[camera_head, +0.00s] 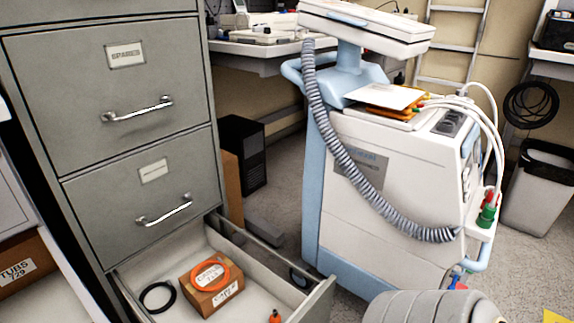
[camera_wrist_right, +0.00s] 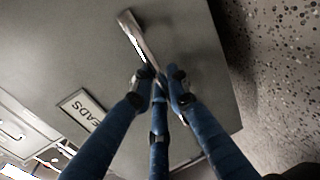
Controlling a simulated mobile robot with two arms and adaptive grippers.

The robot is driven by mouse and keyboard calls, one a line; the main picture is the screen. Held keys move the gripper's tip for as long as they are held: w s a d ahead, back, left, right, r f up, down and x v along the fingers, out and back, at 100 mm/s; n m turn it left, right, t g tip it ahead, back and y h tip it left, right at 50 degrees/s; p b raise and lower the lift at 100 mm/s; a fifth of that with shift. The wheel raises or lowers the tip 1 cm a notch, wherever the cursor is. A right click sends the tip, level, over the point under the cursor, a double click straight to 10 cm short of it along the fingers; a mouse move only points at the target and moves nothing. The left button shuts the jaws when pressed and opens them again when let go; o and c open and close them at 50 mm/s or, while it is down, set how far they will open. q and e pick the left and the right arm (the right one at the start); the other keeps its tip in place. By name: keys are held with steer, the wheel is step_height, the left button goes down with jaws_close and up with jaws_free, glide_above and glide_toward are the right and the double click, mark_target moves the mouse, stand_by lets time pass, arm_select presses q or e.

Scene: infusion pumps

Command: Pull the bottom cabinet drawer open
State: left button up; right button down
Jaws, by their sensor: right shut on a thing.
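The bottom drawer (camera_head: 235,264) of the grey filing cabinet (camera_head: 150,55) is pulled out, and its inside shows from above. In it lie a cardboard box (camera_head: 210,285) with an orange ring on it, a black cable loop (camera_head: 157,297) and a small orange item (camera_head: 275,317). In the right wrist view, my right gripper (camera_wrist_right: 160,84) is shut on a metal bar handle (camera_wrist_right: 138,40) on a grey drawer front (camera_wrist_right: 75,40). A label ending in "EADS" (camera_wrist_right: 82,108) is beside the handle. My right gripper is outside the head view. My left gripper is in neither view.
Two closed drawers with metal handles (camera_head: 137,110) are above. A white and blue medical cart (camera_head: 390,190) with a grey coiled hose stands right of the open drawer, a narrow floor gap between. A black computer tower (camera_head: 243,153) and a bin (camera_head: 535,187) stand farther back.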

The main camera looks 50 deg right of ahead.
steer(key=shift+s+a+f, duration=0.1)
steer(key=shift+s+f, duration=0.1)
steer(key=shift+s, duration=1.05)
steer(key=c, duration=1.8)
jaws_free()
steer(key=shift+w, duration=0.1)
steer(key=shift+r, duration=0.1)
steer(key=s+r, duration=0.2)
steer(key=s, duration=1)
steer(key=shift+a+r, duration=0.2)
steer(key=shift+a, duration=0.15)
steer(key=shift+w, duration=0.1)
